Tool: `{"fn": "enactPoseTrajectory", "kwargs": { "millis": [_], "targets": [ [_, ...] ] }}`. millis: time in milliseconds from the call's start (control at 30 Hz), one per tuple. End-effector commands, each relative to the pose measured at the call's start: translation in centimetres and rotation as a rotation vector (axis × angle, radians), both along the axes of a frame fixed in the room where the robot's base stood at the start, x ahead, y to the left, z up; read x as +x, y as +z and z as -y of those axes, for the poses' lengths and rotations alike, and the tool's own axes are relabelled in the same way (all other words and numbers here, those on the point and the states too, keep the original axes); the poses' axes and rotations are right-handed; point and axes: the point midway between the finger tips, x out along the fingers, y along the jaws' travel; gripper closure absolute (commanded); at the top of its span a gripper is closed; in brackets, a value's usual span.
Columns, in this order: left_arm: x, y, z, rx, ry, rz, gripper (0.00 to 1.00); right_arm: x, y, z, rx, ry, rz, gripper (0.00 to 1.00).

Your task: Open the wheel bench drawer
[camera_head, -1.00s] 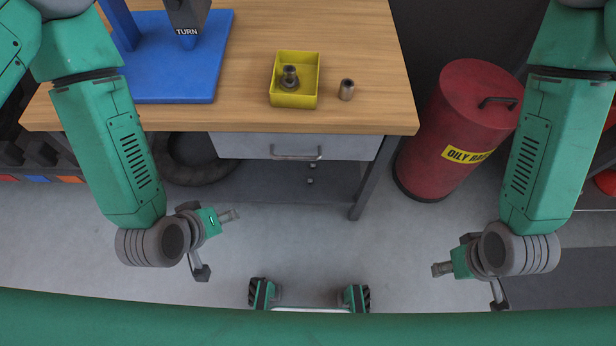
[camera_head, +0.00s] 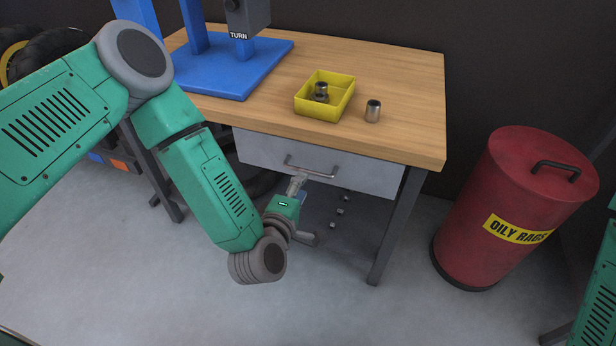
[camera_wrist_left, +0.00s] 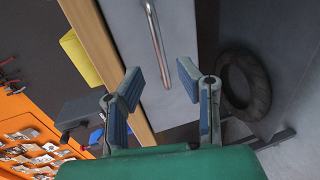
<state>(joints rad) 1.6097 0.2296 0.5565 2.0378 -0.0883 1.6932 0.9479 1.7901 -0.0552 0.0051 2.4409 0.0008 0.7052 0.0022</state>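The wheel bench drawer (camera_head: 262,155) is a grey front under the wooden top, and it looks shut. Its bar handle (camera_head: 311,172) is near the middle of the front; the handle also shows in the left wrist view (camera_wrist_left: 156,45). My left gripper (camera_head: 297,184) is just in front of and slightly below the handle in the head view. In the left wrist view my left gripper (camera_wrist_left: 160,84) has its blue-padded fingers spread apart, with the handle ahead between them and not gripped. My right gripper is out of view; only part of the right arm shows at the right edge.
The wooden bench top (camera_head: 410,100) carries a yellow tray (camera_head: 335,107) with metal parts, a metal sleeve (camera_head: 373,111) and a blue stand (camera_head: 225,75). A red oily rags bin (camera_head: 490,215) stands right of the bench. A bench leg (camera_head: 398,225) is right of the drawer.

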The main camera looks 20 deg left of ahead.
Motion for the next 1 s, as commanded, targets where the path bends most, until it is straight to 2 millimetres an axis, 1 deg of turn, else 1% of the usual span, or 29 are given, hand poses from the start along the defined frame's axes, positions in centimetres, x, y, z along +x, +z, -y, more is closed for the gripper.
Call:
{"fn": "enactPoseTrajectory", "kwargs": {
  "millis": [33, 100, 200, 300, 400, 500, 767, 867, 1000],
  "targets": [
    [1.2, -0.4, 0.0, 0.0, 0.002, 0.005, 0.69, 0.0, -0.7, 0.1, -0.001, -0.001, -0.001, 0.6],
    [2.6, -0.8, -0.2, -0.003, 0.002, 0.003, 0.69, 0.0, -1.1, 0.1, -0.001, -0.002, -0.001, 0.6],
    [4.3, -1.3, -0.6, -0.008, 0.002, 0.002, 0.69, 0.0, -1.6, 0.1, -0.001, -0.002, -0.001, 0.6],
    [5.5, -1.6, -0.9, -0.013, 0.002, 0.001, 0.69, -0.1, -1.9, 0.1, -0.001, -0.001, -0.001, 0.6],
    [6.3, -1.8, -0.9, -0.014, 0.002, -0.001, 0.69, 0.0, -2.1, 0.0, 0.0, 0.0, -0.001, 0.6],
    [6.7, -1.7, -0.5, -0.009, 0.0, -0.001, 0.69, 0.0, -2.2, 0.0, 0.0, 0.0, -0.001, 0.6],
    [6.8, -1.5, 0.1, -0.001, -0.001, -0.002, 0.69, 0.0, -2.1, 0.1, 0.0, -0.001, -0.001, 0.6],
    [6.8, -1.6, -0.1, -0.004, -0.001, -0.001, 1.0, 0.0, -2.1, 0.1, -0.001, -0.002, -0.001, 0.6],
    [6.8, -1.7, -0.5, -0.009, 0.0, -0.001, 1.0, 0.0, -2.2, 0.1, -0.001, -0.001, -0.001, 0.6]
  ]
}}
